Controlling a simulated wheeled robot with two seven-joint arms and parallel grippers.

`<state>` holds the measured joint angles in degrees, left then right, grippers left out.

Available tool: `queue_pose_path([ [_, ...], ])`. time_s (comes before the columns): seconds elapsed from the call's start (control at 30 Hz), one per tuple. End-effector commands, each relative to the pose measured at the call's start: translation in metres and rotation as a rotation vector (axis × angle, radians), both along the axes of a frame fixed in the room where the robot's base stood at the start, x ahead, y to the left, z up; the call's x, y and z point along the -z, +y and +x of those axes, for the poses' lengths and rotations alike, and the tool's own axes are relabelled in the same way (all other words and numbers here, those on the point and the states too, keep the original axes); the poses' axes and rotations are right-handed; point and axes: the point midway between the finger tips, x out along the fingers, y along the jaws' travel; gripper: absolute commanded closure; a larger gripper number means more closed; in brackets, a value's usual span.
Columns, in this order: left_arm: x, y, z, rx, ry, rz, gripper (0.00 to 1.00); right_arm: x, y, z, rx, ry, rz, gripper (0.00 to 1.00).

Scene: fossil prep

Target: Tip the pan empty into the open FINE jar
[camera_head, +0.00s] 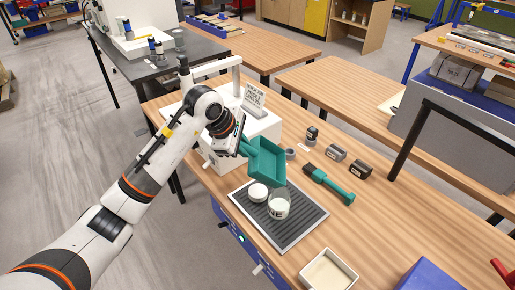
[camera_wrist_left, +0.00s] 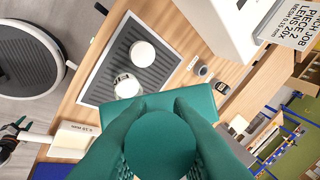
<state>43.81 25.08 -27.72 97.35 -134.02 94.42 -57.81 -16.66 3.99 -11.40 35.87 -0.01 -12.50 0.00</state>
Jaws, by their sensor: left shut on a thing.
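My left gripper (camera_head: 240,147) is shut on the handle of the teal pan (camera_head: 266,163). The pan is held above the table, its far edge close above and behind the glass jar (camera_head: 279,206). The jar stands upright on the dark ridged mat (camera_head: 302,225), with a pale label too small to read. A round white lid (camera_head: 257,192) lies beside it. In the left wrist view the pan (camera_wrist_left: 160,103) partly covers the jar (camera_wrist_left: 126,86), and the lid (camera_wrist_left: 142,53) lies clear. I cannot make out any grains in the pan. My right gripper is out of view.
A white box with a sign (camera_head: 254,96) is behind. An open cream tray (camera_head: 328,272) sits at the front.

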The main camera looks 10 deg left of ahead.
Motion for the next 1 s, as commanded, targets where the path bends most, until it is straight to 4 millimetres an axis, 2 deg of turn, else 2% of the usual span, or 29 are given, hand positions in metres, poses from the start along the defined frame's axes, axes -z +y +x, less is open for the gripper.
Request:
queue_pose_path([
  [0.1,0.017,0.013,0.001,-0.001,0.006,-0.099,1.00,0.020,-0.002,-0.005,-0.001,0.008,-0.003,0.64],
  [0.3,0.033,0.026,0.002,-0.001,0.017,-0.237,1.00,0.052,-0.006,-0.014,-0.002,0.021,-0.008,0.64],
  [0.5,0.048,0.038,0.003,-0.003,0.027,-0.367,1.00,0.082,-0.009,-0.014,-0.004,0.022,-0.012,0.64],
  [1.0,0.077,0.053,0.004,0.000,0.052,-0.700,1.00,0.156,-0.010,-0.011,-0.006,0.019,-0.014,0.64],
])
